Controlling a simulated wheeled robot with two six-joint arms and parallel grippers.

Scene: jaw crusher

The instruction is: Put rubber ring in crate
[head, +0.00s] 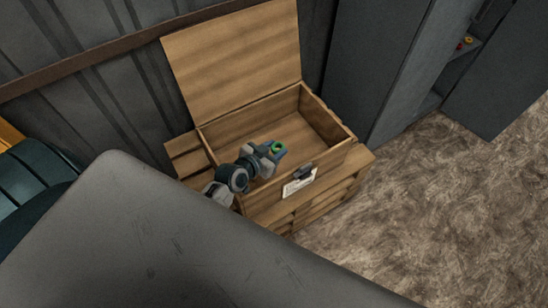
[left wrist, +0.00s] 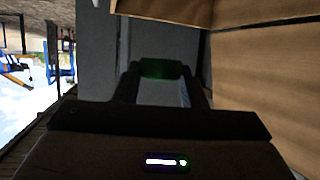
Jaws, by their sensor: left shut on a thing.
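The green rubber ring (head: 278,147) is between the fingertips of my left gripper (head: 272,149), which is shut on it. The ring also shows as a dark green band between the fingers in the left wrist view (left wrist: 160,68). The wooden crate (head: 335,160) stands with its lid (head: 235,60) raised at the back. In the head view my left gripper and the ring appear over the crate's opening, near its front left part. I cannot tell how high they are above the crate floor. My right gripper is not in view.
A white label (head: 299,183) and a dark latch are on the crate's front. A dark grey cabinet (head: 378,60) stands right of the crate, with small red and yellow things (head: 466,42) on a shelf. A large grey surface covers the lower left. The brown floor (head: 440,210) at right is clear.

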